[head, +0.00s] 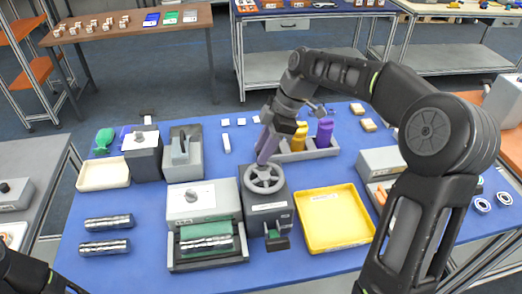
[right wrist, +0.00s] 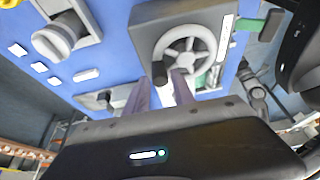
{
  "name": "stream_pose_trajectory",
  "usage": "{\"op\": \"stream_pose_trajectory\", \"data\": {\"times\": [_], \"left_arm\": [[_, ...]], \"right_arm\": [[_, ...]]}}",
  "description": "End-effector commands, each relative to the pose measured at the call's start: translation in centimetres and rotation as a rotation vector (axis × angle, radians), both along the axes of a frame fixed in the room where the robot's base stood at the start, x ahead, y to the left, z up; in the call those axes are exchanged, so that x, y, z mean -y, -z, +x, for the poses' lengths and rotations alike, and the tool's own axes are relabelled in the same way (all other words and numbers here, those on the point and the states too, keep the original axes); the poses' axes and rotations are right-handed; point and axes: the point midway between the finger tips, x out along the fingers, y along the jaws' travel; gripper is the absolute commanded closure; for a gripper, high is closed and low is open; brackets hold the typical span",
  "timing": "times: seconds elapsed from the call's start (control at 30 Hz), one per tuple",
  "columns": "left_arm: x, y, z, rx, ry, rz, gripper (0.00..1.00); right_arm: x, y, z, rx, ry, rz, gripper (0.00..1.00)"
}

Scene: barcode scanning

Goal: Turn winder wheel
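The winder wheel (head: 263,178) is a grey spoked handwheel on top of a dark grey box (head: 268,208) near the middle of the blue table. The wheel also shows in the right wrist view (right wrist: 187,58), with a dark handle knob (right wrist: 159,72) at its rim. My right gripper (head: 265,158) reaches down to the wheel's far rim. Its two purple-grey fingers (right wrist: 162,77) stand apart in the right wrist view, with the knob between or just beyond their tips. Contact with the knob cannot be made out. Only a dark part of my left arm shows at the lower left.
A yellow tray (head: 307,244) lies right of the winder, and a grey box with a green roller (head: 205,203) stands left. A grey holder with yellow and purple items (head: 325,153) stands behind. Metal cylinders (head: 108,222) lie at the left.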

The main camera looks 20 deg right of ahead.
Motion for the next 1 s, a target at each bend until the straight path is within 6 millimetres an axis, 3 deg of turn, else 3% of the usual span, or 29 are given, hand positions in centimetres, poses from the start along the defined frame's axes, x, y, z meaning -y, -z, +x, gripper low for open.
{"op": "stream_pose_trajectory", "data": {"times": [0.17, 0.43, 0.8, 1.0], "left_arm": [[-0.1, -0.4, 0.0, -0.001, -0.001, 0.001, 0.42], [-0.1, -0.4, 0.0, -0.002, -0.001, 0.002, 0.42], [-0.1, -0.4, 0.0, -0.001, -0.001, 0.001, 0.42], [-0.1, -0.4, 0.0, -0.001, -0.001, 0.001, 0.42]], "right_arm": [[-0.5, 1.3, 0.1, -0.001, 0.000, 0.000, 0.70], [-0.6, 1.5, 0.1, 0.001, 0.001, 0.000, 0.70], [-0.6, 1.4, 0.2, 0.001, 0.001, 0.000, 1.00], [-0.5, 1.4, 0.2, 0.001, 0.001, 0.000, 1.00]]}}
